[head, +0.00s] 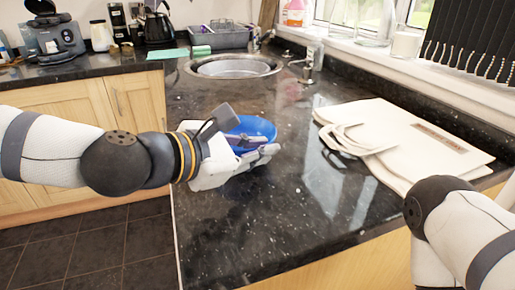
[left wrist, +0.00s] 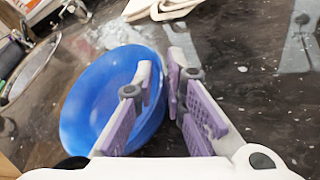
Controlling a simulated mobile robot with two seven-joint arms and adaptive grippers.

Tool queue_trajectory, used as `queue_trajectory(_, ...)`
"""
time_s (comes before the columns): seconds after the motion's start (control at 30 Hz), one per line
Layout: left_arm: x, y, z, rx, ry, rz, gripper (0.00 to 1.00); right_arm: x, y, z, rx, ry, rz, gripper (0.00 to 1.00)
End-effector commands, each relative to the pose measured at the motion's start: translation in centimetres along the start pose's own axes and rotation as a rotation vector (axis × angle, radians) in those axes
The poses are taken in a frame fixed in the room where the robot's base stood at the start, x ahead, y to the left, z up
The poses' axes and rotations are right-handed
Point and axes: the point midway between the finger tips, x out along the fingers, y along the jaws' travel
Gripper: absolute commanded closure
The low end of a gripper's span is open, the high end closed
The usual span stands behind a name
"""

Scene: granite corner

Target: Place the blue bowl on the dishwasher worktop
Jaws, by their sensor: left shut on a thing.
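The blue bowl (head: 258,127) is at my left gripper (head: 266,152), over the black granite worktop (head: 285,205). In the left wrist view the bowl (left wrist: 92,97) opens toward the camera, with one finger inside it and the other outside. My left gripper (left wrist: 163,78) is shut on the bowl's rim. The fingers hide part of the bowl, and I cannot tell whether its base touches the granite. My right arm shows at the lower right of the head view; its gripper is out of view.
Cream canvas bags (head: 405,138) lie on the worktop at the right. A round sink (head: 234,68) with a tap (head: 311,62) is at the back. A dish rack (head: 219,38) and a teal cloth (head: 168,54) are beyond. The front worktop is clear.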

Motion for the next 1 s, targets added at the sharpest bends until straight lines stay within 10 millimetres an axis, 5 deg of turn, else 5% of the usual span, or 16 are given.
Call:
queue_trajectory(0.03, 0.0, 0.0, 0.0, 0.0, 0.001, -0.001, 0.84, 0.0, 0.0, 0.0, 0.0, 0.001, 0.0, 0.6)
queue_trajectory(0.1, 0.0, 0.0, 0.0, 0.0, 0.001, -0.001, 0.68, -0.1, 0.0, 0.0, 0.0, 0.001, 0.0, 0.6)
queue_trajectory(0.47, -0.6, 0.1, 0.1, 0.001, 0.0, 0.002, 0.68, -0.2, 0.0, -0.1, 0.0, 0.006, 0.0, 0.6)
queue_trajectory(1.0, -11.4, 0.3, 0.6, 0.007, -0.005, 0.008, 0.68, -4.2, -0.1, -2.3, 0.0, 0.12, -0.005, 0.6)
